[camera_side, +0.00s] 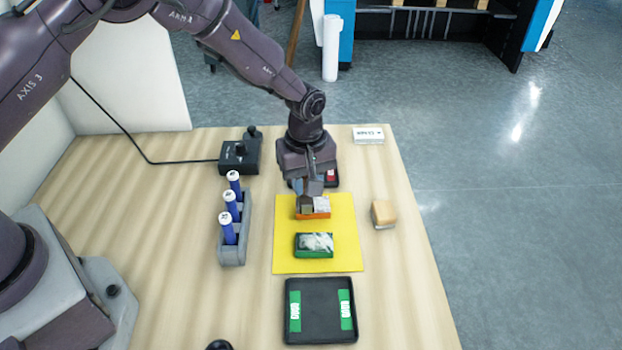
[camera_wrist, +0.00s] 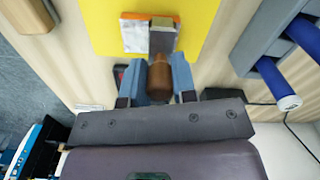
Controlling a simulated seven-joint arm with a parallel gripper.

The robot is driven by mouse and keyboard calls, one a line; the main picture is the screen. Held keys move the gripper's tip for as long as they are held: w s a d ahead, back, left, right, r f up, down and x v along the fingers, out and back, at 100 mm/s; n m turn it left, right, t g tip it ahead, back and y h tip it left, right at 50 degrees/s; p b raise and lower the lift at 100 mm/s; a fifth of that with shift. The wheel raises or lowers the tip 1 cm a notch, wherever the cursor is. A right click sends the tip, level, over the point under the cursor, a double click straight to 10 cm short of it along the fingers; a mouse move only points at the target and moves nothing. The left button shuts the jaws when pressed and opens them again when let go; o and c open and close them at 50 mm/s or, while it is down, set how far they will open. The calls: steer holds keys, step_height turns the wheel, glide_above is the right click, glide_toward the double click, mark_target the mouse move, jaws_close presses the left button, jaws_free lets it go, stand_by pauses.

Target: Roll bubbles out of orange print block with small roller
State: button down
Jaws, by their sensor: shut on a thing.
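My gripper (camera_side: 313,188) is over the far part of the yellow mat. In the wrist view its blue-grey fingers (camera_wrist: 160,78) are shut on the brown wooden handle of the small roller (camera_wrist: 159,72). The roller's grey-olive head (camera_wrist: 164,38) overlaps the orange print block (camera_wrist: 130,17); I cannot tell whether it presses on it. In the side view, the orange print block (camera_side: 316,216) lies on the mat below my gripper, with a whitish print on top. The roller head (camera_side: 307,209) covers its left part, so any bubbles there are hidden.
A green block (camera_side: 314,254) with whitish film lies nearer on the yellow mat (camera_side: 345,262). A black tray (camera_side: 320,335) with green strips is in front. Blue-handled rollers stand in a grey rack (camera_side: 232,257) to the left. A tan block (camera_side: 383,213) is to the right.

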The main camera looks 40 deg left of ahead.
steer(key=shift+s+a+f, duration=0.1)
steer(key=shift+s+a, duration=0.2)
steer(key=shift+s, duration=0.05)
steer(key=shift+w+d, duration=0.7)
steer(key=shift+w, duration=0.05)
steer(key=shift+w+d, duration=0.8)
steer(key=shift+w, duration=0.05)
steer(key=shift+s+a, duration=1.55)
steer(key=shift+s, duration=0.1)
steer(key=shift+w+d, duration=1.55)
steer(key=shift+w, duration=0.1)
steer(key=shift+s+a, duration=0.65)
steer(key=shift+s, duration=0.05)
steer(key=shift+s+a+r, duration=0.2)
steer(key=shift+s+a, duration=0.7)
steer(key=shift+r, duration=3.05)
